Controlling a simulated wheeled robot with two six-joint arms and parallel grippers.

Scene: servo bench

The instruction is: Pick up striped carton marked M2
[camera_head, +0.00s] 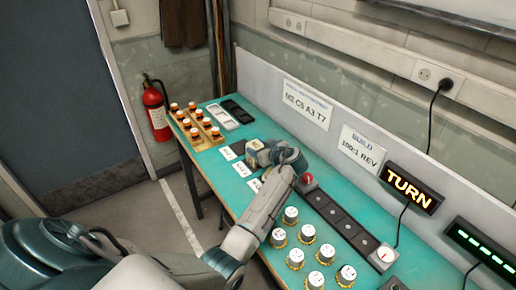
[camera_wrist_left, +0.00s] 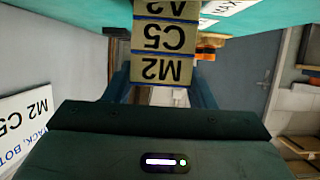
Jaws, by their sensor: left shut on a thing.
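The beige carton marked M2 with blue stripes (camera_wrist_left: 161,69) shows in the left wrist view, where the picture is upside down. The carton marked C5 (camera_wrist_left: 163,36) is beside it on the table side, and part of one marked A3 (camera_wrist_left: 165,9) lies beyond that, so M2 is the top of the stack. My left gripper (camera_wrist_left: 160,88) is shut on the M2 carton, with a finger on each side. In the head view, my left gripper (camera_head: 268,153) is over the bench, and a pale carton (camera_head: 254,146) shows at its tip. My right gripper is not in view.
The teal bench (camera_head: 232,194) holds amber bottles (camera_head: 195,121) on a rack, a white tray (camera_head: 222,117), a black tray (camera_head: 238,111) and white cards (camera_head: 242,169). A low wall (camera_head: 270,75) backs the bench.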

